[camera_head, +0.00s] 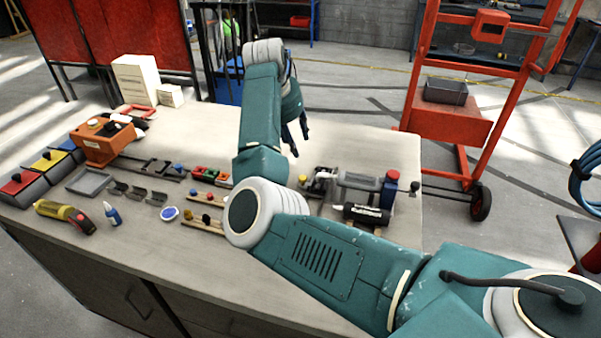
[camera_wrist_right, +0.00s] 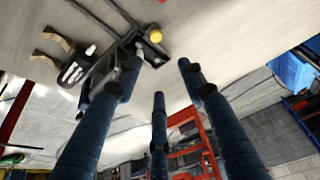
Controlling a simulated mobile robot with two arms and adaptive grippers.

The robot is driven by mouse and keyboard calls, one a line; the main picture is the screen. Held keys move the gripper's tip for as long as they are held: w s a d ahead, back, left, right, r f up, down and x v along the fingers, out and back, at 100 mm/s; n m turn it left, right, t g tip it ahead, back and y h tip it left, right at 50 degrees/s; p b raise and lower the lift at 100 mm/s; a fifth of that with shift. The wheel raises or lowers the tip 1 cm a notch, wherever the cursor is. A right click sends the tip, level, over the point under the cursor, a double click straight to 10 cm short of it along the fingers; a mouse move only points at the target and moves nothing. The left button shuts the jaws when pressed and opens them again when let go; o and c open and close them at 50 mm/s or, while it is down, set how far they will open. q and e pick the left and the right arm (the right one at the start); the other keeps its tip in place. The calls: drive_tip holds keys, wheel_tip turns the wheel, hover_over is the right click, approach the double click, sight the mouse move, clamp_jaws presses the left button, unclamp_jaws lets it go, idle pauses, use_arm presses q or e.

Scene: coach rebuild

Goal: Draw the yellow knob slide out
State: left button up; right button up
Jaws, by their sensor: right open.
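The yellow knob (camera_head: 302,179) is a small round ball on the bench, just beyond my right forearm. In the right wrist view the yellow knob (camera_wrist_right: 155,36) sits at the end of a dark slide assembly (camera_wrist_right: 120,50), beyond the fingertips. My right gripper (camera_head: 299,146) points down above the bench, behind and apart from the knob. In the right wrist view its fingers (camera_wrist_right: 160,72) are spread with nothing between them. My right arm may hide part of the slide in the head view. My left gripper is not in view.
A grey cylinder (camera_head: 358,181), a black-bodied tool (camera_head: 366,214) and a blue block (camera_head: 389,189) crowd the bench right of the knob. An orange box (camera_head: 103,139) and several small parts stand at the left. The bench's far right top (camera_head: 385,150) is clear.

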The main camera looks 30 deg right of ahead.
sight(302, 178)
drive_tip(key=b+x, duration=0.1)
drive_tip(key=x, duration=0.4)
drive_tip(key=a+b+x, duration=0.1)
drive_tip(key=x, duration=0.4)
drive_tip(key=b+x, duration=0.1)
drive_tip(key=x, duration=0.4)
drive_tip(key=shift+s+a+f, duration=0.35)
drive_tip(key=shift+s+f, duration=0.05)
drive_tip(key=shift+f, duration=0.1)
drive_tip(key=shift+w+d+f, duration=0.1)
drive_tip(key=shift+d+f, duration=0.05)
drive_tip(key=shift+f, duration=0.4)
clamp_jaws()
